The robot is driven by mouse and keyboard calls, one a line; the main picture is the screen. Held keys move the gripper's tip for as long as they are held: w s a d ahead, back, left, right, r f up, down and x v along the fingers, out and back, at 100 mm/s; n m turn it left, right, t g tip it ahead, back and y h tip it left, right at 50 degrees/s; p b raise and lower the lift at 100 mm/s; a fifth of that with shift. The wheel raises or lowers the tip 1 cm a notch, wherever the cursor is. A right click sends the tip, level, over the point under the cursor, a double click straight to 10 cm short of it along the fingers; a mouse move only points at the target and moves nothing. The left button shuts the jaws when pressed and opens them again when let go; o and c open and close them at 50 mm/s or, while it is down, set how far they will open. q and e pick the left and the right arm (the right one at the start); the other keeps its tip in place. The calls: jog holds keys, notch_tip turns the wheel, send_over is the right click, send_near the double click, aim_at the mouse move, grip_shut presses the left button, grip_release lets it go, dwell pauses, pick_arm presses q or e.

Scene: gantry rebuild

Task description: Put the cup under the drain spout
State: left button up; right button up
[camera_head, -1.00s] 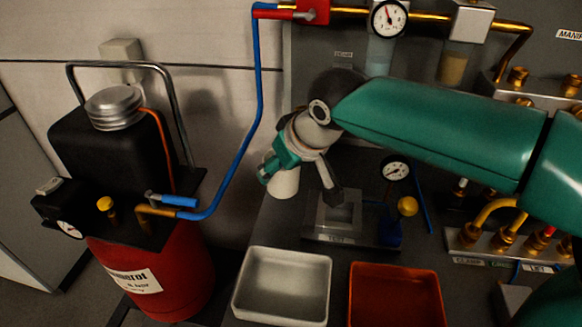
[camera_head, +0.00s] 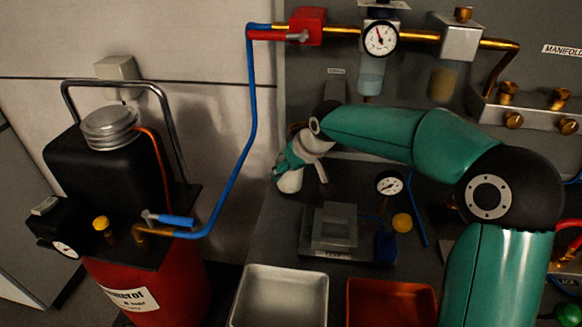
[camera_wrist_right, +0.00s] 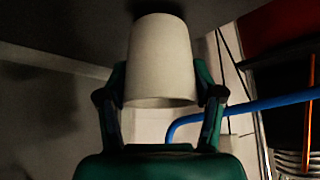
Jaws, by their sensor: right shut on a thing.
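The white cup (camera_head: 290,181) is in my right gripper (camera_head: 293,171), left of centre in the camera_head view. It is above the back left part of the dark bench, left of the filter with the clear bowl (camera_head: 371,80). In the right wrist view the cup (camera_wrist_right: 160,60) fills the space between the two green-and-dark fingers of the gripper (camera_wrist_right: 160,97), which are shut on it. The cup's inside is not visible. The bowl's lower end (camera_head: 369,96) shows above my right arm; I cannot make out a separate drain spout. My left gripper is not in view.
A blue hose (camera_head: 253,120) runs down left of the cup to a red tank (camera_head: 150,280). A metal block (camera_head: 333,233) and a gauge (camera_head: 389,184) stand on the bench right of the cup. A pale tray (camera_head: 283,270) and an orange tray (camera_head: 390,284) lie in front.

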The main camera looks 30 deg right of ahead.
jog(key=shift+w+d+f, duration=0.3)
jog(key=shift+w+f, duration=0.05)
jog(key=shift+f, duration=0.05)
jog(key=shift+s, duration=0.1)
jog(key=shift+f, duration=0.15)
jog(key=o, duration=1)
jog(key=shift+o, duration=0.2)
